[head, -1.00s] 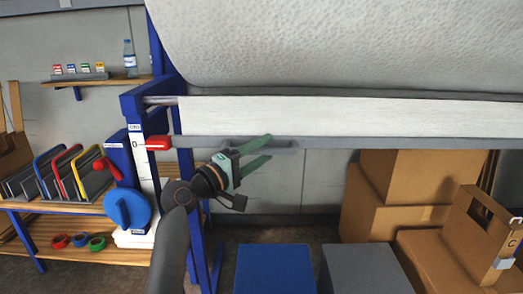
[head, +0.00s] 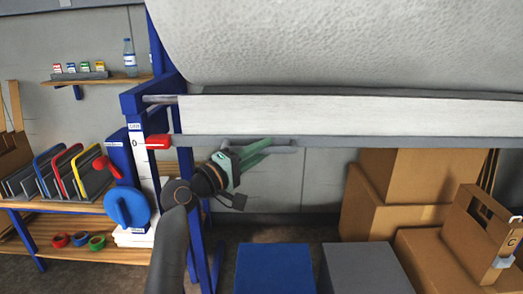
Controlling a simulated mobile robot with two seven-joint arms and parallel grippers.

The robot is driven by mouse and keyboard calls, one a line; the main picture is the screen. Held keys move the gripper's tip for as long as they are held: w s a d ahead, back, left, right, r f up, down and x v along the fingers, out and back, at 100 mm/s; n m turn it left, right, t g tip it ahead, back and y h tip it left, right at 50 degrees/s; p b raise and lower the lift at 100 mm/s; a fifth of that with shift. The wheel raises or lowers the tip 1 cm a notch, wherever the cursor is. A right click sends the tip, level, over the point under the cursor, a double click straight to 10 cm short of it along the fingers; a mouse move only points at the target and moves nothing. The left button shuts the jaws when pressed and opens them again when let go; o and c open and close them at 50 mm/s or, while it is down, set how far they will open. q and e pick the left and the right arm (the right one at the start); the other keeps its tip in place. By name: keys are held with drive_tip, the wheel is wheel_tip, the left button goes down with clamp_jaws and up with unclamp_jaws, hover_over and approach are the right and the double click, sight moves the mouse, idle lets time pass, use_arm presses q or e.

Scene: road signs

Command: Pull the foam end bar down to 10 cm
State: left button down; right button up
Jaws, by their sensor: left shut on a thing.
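The foam hangs as a white sheet (head: 350,110) below a big grey foam roll (head: 340,40). Its grey end bar (head: 400,141) runs level along the sheet's lower edge, with a handle (head: 285,149) near its left part. My left gripper (head: 264,148) is shut on the end bar at this handle; the fingers partly hide the handle. A red pointer (head: 158,142) at the bar's left end stands at the 0 mark of a white scale (head: 146,170). My right gripper is not in view.
A blue frame (head: 187,170) with a blue knob (head: 127,207) and a red lever (head: 108,167) stands left of my arm. A blue box (head: 275,269) and a grey box (head: 366,270) stand below. Cardboard boxes (head: 400,180) are at the right.

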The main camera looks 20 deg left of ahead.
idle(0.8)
use_arm(q)
wheel_tip(320, 180, down, 10)
drive_tip(key=b, duration=0.6)
drive_tip(key=c, duration=0.8)
unclamp_jaws()
drive_tip(key=shift+o, duration=0.2)
